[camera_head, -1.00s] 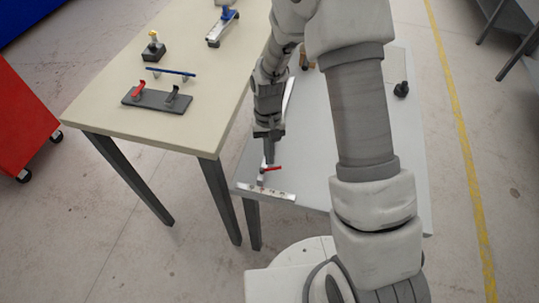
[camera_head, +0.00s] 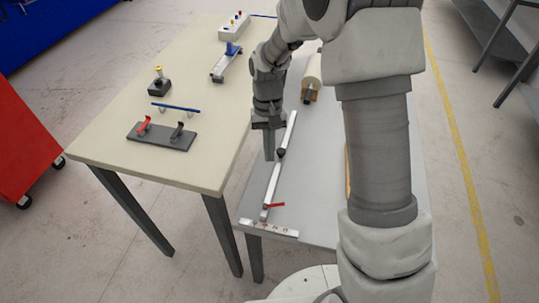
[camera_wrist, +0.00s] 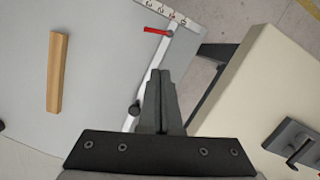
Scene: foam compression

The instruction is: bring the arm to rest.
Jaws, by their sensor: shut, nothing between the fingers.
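My gripper (camera_head: 270,150) is shut and empty. In the head view its fingers point down above the grey table (camera_head: 325,175), beside a silver rail (camera_head: 283,165) with a black knob (camera_head: 280,153). In the wrist view the shut fingers (camera_wrist: 160,78) overlap the rail, so part of it is hidden. The height of the fingertips above the table is hard to tell. A red lever (camera_head: 273,206) sits at the rail's near end, by a marked plate (camera_head: 268,227); the lever also shows in the wrist view (camera_wrist: 157,31).
A beige table (camera_head: 190,65) stands to the left, with a grey base with red and black levers (camera_head: 160,135), a blue bar (camera_head: 175,107) and a yellow-topped block (camera_head: 160,82). A cream roll (camera_head: 312,72) and a wooden bar (camera_wrist: 57,72) lie on the grey table.

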